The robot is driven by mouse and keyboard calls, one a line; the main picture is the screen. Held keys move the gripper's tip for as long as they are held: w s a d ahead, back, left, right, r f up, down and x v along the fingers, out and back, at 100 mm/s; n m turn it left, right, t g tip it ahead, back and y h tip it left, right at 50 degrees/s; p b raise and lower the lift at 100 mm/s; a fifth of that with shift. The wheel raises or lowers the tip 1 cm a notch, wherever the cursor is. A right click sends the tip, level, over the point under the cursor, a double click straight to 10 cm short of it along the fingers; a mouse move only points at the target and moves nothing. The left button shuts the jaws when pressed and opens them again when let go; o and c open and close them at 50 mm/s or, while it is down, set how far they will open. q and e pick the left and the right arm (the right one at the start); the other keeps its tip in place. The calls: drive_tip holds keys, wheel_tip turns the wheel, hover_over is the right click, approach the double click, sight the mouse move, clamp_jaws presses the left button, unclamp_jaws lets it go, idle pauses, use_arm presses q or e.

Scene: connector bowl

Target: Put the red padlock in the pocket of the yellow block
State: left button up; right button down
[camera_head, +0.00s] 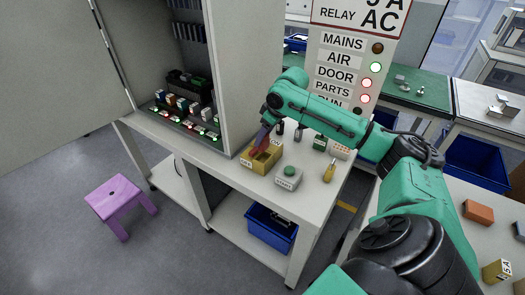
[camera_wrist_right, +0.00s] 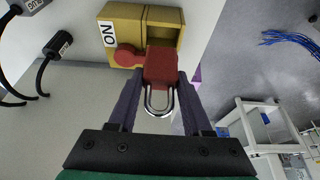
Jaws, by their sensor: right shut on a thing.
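The yellow block (camera_head: 247,161) stands on the bench beside the cabinet. It also shows at the top of the wrist view (camera_wrist_right: 145,15), with a white ON label, a red round knob (camera_wrist_right: 126,56) and an open pocket (camera_wrist_right: 165,33) on its right part. My right gripper (camera_wrist_right: 160,85) is shut on the red padlock (camera_wrist_right: 160,64), whose silver shackle points toward the wrist camera. The padlock overlaps the pocket's near edge in the picture; I cannot tell whether it touches the block. In the head view my right gripper (camera_head: 262,138) is at the block. My left gripper is out of view.
A grey box with a green button (camera_head: 288,177) stands right of the block. The open cabinet (camera_head: 238,80) rises at the left. A blue bin (camera_head: 270,228) is below and a purple stool (camera_head: 121,196) is on the floor.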

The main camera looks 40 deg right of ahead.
sight(266, 145)
wheel_tip(266, 145, down, 6)
drive_tip(key=shift+r, duration=0.1)
drive_tip(key=shift+c, duration=1.7)
unclamp_jaws()
drive_tip(key=v, duration=1.2)
drive_tip(key=shift+b, duration=0.45)
drive_tip(key=shift+s, duration=0.1)
